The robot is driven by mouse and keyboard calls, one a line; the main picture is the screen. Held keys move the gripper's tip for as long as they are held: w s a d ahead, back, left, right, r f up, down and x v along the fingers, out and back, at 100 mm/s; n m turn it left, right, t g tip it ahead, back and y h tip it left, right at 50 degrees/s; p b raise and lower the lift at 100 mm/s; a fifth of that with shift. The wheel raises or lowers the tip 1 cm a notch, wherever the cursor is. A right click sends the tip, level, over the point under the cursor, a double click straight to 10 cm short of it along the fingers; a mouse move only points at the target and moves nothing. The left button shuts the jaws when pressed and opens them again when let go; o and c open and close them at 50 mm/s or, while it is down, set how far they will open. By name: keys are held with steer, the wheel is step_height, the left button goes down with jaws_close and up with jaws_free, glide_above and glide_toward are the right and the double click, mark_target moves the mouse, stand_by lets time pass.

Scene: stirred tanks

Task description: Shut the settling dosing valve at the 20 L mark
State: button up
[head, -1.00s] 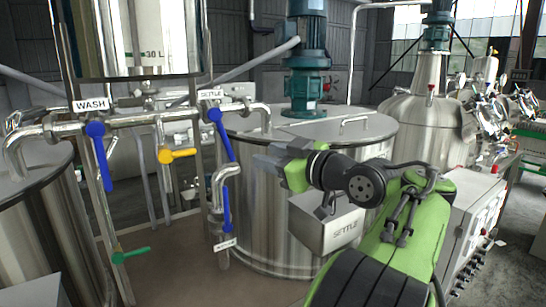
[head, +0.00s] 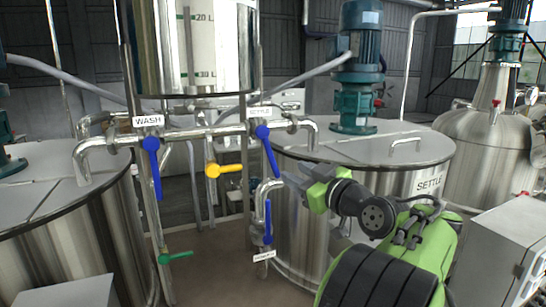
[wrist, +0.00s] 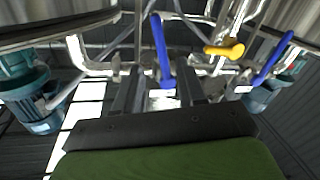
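The settling dosing valve has a blue handle (head: 268,152) under the SETTLE label (head: 260,112). The handle hangs down, tilted to the lower right. In the wrist view, which looks upside down, this handle (wrist: 160,50) appears ahead, between the finger lines. My gripper (head: 305,180) is right of the handle in the head view, seemingly apart from it. Its fingers (wrist: 160,95) are spread and empty. The steel dosing vessel (head: 165,45) above carries a sight gauge with a 20 L mark (head: 204,17) and a lower, unreadable mark. I cannot make out the liquid level.
The WASH valve's blue handle (head: 153,165) hangs to the left. A yellow handle (head: 224,169) lies sideways between them. A lower blue handle (head: 267,222) and a green handle (head: 176,256) are below. The settling tank (head: 310,230) stands close behind my arm.

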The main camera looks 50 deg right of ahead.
mark_target(274, 162)
steer(key=p+x, duration=0.3)
steer(key=x, duration=0.7)
steer(key=shift+c, duration=0.2)
jaws_close()
